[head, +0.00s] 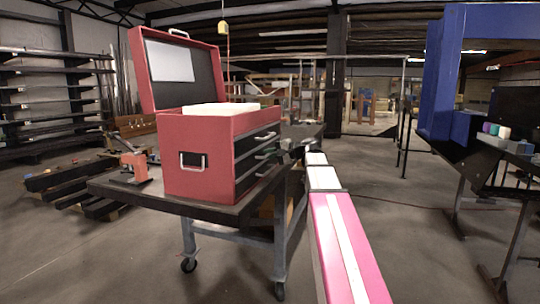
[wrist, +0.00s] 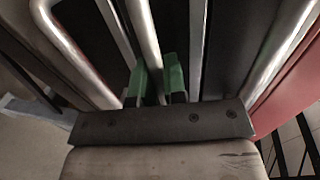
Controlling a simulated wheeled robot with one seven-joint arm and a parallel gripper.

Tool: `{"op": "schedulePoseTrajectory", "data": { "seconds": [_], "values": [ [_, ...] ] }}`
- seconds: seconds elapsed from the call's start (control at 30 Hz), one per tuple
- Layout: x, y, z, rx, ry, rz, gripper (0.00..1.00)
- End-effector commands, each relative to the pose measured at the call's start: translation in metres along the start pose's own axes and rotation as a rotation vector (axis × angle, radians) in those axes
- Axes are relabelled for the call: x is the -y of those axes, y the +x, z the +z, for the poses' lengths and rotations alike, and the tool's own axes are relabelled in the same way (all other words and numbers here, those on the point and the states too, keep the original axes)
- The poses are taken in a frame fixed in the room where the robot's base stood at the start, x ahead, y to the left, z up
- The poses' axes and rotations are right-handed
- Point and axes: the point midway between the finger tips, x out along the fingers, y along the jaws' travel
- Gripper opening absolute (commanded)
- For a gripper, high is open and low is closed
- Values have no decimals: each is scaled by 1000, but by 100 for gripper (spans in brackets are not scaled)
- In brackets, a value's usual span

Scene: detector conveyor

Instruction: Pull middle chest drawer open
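The red tool chest (head: 205,143) stands on a dark table with its lid up. Its black front faces right, with several drawers and silver handles. The middle drawer (head: 246,164) looks flush with the front. Its handle (head: 265,154) shows as the central silver bar (wrist: 143,35) in the wrist view. My gripper (head: 284,146) is at the chest's front, at the end of my arm. In the wrist view its green fingertips (wrist: 158,80) sit on either side of the central bar, apparently touching it.
An orange tool (head: 137,165) lies on the wheeled table (head: 225,212) left of the chest. A blue machine frame (head: 440,75) and a dark stand with small coloured blocks (head: 495,130) are at right. The floor between looks clear.

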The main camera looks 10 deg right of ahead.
Motion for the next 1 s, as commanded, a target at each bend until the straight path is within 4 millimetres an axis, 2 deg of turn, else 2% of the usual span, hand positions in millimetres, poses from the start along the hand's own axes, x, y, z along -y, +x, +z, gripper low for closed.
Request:
{"op": "schedulePoseTrajectory", "data": {
  "seconds": [0.27,0.47,0.67,1.0],
  "values": [
    [-1,-2,0,0,0,1,0],
    [-5,-22,0,-2,0,0,0],
    [-14,-64,1,-4,1,1,0],
    [-31,-148,0,-4,0,1,0]
  ]
}}
